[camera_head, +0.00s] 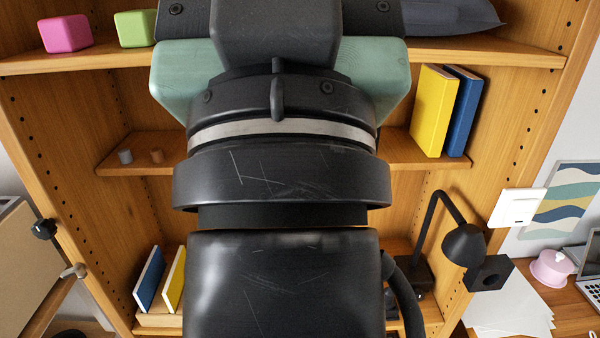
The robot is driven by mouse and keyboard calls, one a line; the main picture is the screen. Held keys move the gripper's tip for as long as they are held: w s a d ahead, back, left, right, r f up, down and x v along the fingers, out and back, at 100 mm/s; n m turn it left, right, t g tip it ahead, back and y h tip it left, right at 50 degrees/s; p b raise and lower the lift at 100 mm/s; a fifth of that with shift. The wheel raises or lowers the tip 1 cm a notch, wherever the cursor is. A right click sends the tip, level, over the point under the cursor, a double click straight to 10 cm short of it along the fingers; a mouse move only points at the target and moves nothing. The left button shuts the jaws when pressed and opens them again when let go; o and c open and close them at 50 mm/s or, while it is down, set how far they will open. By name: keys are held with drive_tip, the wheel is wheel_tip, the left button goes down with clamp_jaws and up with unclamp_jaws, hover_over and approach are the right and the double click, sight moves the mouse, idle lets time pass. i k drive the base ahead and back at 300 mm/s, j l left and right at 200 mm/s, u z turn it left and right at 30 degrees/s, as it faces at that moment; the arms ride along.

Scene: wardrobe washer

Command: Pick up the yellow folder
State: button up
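A yellow folder (434,110) stands upright on the right end of the middle shelf, beside a blue one (461,112). Another yellow, book-like item (174,280) stands in the lower left compartment, partly hidden by my arm. My arm fills the middle of the picture. The dark body of my gripper (280,28) is at the top centre, left of the upright yellow folder and apart from it in the picture. Its fingertips are hidden. A pale green shape (172,80) shows on both sides of my arm; I cannot tell what it is.
The top shelf (95,60) bears a pink block (66,34), a green block (134,28) and a dark grey item (450,16). Two small cylinders stand on the middle shelf. A black lamp (463,244) and a pink pot (552,268) are at the lower right.

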sight(171, 292)
drive_tip(key=j+u, duration=0.25)
drive_tip(key=j, duration=0.3)
drive_tip(key=i+j+u, duration=0.1)
drive_tip(key=j+u, duration=0.2)
drive_tip(key=j, duration=0.2)
drive_tip(key=i, duration=1)
